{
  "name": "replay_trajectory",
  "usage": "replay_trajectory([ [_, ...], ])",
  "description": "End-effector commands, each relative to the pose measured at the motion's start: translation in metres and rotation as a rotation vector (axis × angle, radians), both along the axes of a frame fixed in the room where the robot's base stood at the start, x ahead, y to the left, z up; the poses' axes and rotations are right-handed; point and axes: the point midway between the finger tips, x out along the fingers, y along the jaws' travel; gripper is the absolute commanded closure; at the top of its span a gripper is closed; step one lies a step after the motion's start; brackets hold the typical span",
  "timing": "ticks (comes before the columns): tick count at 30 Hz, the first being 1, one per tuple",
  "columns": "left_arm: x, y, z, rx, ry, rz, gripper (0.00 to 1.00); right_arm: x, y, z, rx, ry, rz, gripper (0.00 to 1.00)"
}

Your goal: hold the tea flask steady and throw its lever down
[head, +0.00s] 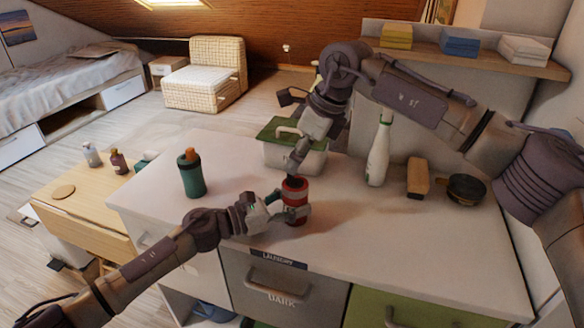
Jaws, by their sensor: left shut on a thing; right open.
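A red flask with a pale band (294,187) stands upright on the white counter (340,228); I take it to be the tea flask. My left gripper (292,212) is shut on the flask's body from the left and front. My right gripper (293,170) is open and points down, just above and behind the flask's top. I cannot tell whether it touches the flask. The flask's lever cannot be made out; the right gripper covers part of the top.
A green flask with an orange top (191,174) stands left on the counter. Behind are a white bin with green lid (283,156) and a white bottle (379,155). The counter's front right is clear.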

Motion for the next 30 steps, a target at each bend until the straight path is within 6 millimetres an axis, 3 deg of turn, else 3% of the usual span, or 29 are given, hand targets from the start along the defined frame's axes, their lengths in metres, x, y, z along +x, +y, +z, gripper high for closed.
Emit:
replay_trajectory([
  [7,0.0,0.0,0.0,0.0,0.0,0.0,0.82,0.004,0.011,-0.029,-0.001,0.001,0.001,0.52],
  [18,0.0,0.0,0.0,0.0,0.0,0.0,0.82,0.004,0.013,-0.033,0.0,0.0,0.001,0.52],
  [27,0.0,0.0,0.0,0.0,0.0,0.0,0.82,0.005,0.013,-0.033,0.0,0.0,0.001,1.0],
  [30,0.0,0.0,0.0,0.0,0.0,0.0,0.82,0.005,0.013,-0.033,0.0,0.0,0.001,1.0],
])
